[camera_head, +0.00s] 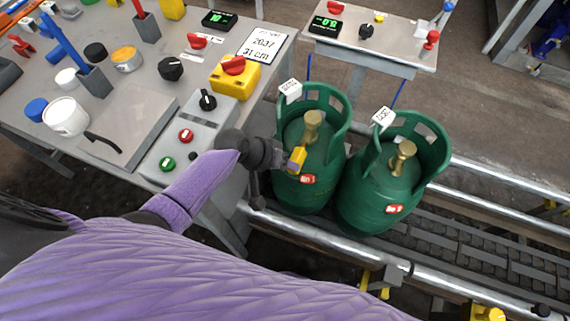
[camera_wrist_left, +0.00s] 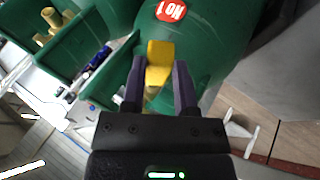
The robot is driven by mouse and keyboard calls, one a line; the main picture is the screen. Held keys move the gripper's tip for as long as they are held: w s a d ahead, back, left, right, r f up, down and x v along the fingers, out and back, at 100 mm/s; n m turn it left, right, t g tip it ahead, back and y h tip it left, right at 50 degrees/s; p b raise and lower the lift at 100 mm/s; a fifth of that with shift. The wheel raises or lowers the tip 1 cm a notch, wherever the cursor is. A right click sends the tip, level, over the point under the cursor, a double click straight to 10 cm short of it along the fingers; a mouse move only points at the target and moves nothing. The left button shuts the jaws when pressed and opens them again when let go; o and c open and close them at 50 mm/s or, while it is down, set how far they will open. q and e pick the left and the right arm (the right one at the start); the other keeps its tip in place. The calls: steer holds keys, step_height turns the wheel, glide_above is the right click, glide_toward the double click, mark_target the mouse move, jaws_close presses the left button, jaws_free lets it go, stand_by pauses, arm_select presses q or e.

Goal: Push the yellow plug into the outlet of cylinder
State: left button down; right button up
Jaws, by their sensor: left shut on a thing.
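My left gripper (camera_head: 291,158) is shut on the yellow plug (camera_head: 297,154), at the front of the nearer-left green cylinder (camera_head: 305,190). In the left wrist view, the plug (camera_wrist_left: 159,62) sits between the two dark fingers of the gripper (camera_wrist_left: 159,85), with the green cylinder body (camera_wrist_left: 205,40) behind it. This cylinder's brass valve (camera_head: 312,125) stands upright inside the collar, up and right of the plug. The plug looks apart from the valve; the outlet opening cannot be made out. A second green cylinder (camera_head: 378,195) with a brass valve (camera_head: 403,155) stands at the right. My right gripper is not in view.
Both cylinders stand on a roller conveyor (camera_head: 480,245) with metal side rails. At the left, a grey table (camera_head: 130,85) holds switches, a yellow box (camera_head: 235,77) and several small items. A smaller table (camera_head: 385,47) stands behind the cylinders. The conveyor is clear at the right.

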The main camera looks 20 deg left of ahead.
arm_select(q)
steer(key=shift+w+b, duration=0.55)
steer(key=shift+w, duration=0.4)
steer(key=shift+c, duration=1.5)
jaws_free()
